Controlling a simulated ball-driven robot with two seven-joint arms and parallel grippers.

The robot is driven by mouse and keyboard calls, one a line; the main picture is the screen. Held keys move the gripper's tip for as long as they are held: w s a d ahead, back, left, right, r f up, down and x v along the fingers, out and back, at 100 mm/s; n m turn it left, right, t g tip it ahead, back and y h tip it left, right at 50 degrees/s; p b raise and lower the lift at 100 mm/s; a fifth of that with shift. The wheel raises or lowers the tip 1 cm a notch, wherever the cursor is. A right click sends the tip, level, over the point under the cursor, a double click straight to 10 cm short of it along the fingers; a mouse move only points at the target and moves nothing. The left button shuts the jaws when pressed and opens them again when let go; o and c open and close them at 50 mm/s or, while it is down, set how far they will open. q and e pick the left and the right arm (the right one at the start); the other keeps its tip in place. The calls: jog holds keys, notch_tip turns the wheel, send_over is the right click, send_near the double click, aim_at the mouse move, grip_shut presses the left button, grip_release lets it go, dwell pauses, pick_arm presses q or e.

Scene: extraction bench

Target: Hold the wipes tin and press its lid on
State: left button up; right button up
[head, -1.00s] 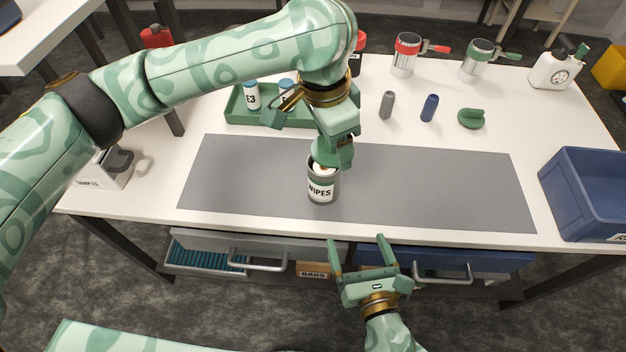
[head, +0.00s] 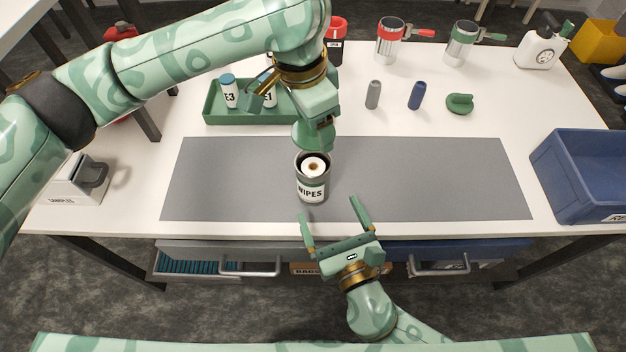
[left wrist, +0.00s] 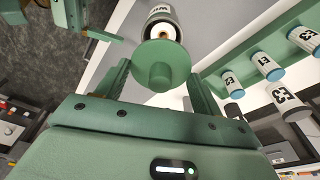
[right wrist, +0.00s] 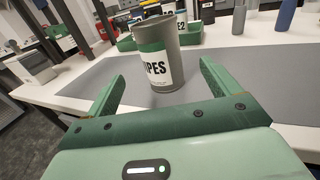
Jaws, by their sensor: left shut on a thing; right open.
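The wipes tin (head: 312,190) stands upright and open on the grey mat, with a white roll (head: 314,166) inside. It also shows in the right wrist view (right wrist: 166,75), ahead of the fingers. My left gripper (head: 322,123) is shut on a green round lid (head: 308,137), held above and behind the tin, apart from it. The lid's disc and knob show in the left wrist view (left wrist: 160,73), between the fingers. My right gripper (head: 329,210) is open and empty at the bench's front edge, just in front of the tin and not touching it.
A green tray (head: 215,112) with labelled bottles stands behind on the left, partly hidden by my left arm. A blue bin (head: 575,185) stands on the right. Cylinders and a green rounded object (head: 460,103) stand behind the mat (head: 430,180), whose right part is clear.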

aim_at(313, 179)
jog(key=x, duration=0.9)
jog(key=shift+w+a, duration=0.1)
jog(key=shift+w, duration=0.25)
jog(key=c, duration=1.5)
pick_arm(q)
jog(key=shift+f, duration=2.45)
jog(key=shift+f, duration=0.1)
jog(key=shift+f, duration=0.8)
jog(key=shift+f, duration=0.65)
